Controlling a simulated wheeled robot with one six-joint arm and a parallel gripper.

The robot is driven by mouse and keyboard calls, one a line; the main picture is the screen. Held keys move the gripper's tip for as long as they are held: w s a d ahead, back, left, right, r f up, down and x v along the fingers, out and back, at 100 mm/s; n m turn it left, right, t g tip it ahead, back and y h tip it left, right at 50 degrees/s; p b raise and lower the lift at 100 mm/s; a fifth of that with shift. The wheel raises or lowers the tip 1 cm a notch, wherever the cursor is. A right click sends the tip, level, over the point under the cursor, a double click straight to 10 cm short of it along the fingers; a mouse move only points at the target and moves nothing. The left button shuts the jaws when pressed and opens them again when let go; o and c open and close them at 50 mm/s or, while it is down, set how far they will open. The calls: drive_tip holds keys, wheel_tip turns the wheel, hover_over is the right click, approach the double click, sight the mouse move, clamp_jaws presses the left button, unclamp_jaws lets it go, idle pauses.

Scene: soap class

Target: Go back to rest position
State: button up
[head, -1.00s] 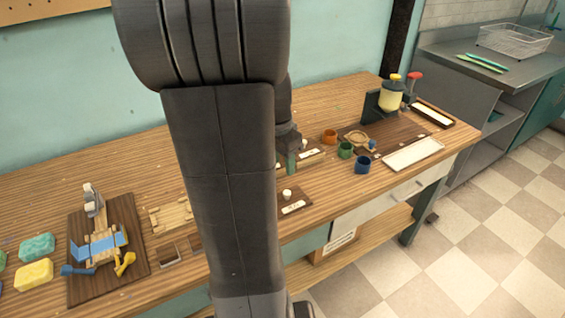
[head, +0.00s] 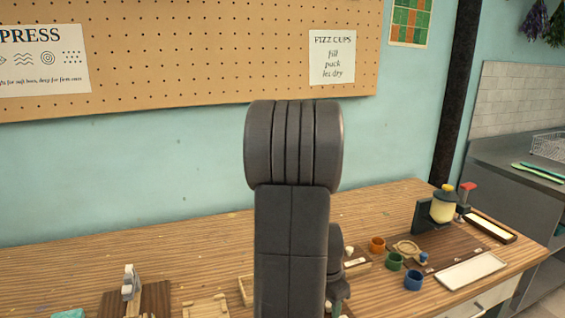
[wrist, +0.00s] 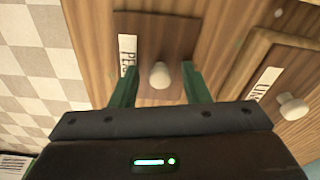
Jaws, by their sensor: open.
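My gripper (wrist: 160,85) shows in the wrist view with its two green fingers apart. A pale round knob (wrist: 159,74) on a dark wooden plate (wrist: 180,30) shows between and beyond the fingers; I cannot tell how far below them it is. The plate carries a white label, partly hidden by the left finger. In the head view my own dark arm stands upright in the middle and hides part of the bench; the gripper's fingers are not clear there.
The wooden bench (head: 190,245) holds orange, green and blue cups (head: 413,280), a white tray (head: 470,270) and a yellow dispenser (head: 443,207) at right. A press-like tool (head: 131,283) stands at left. A second knobbed piece (wrist: 292,107) lies right in the wrist view.

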drive_tip(key=shift+r, duration=1.45)
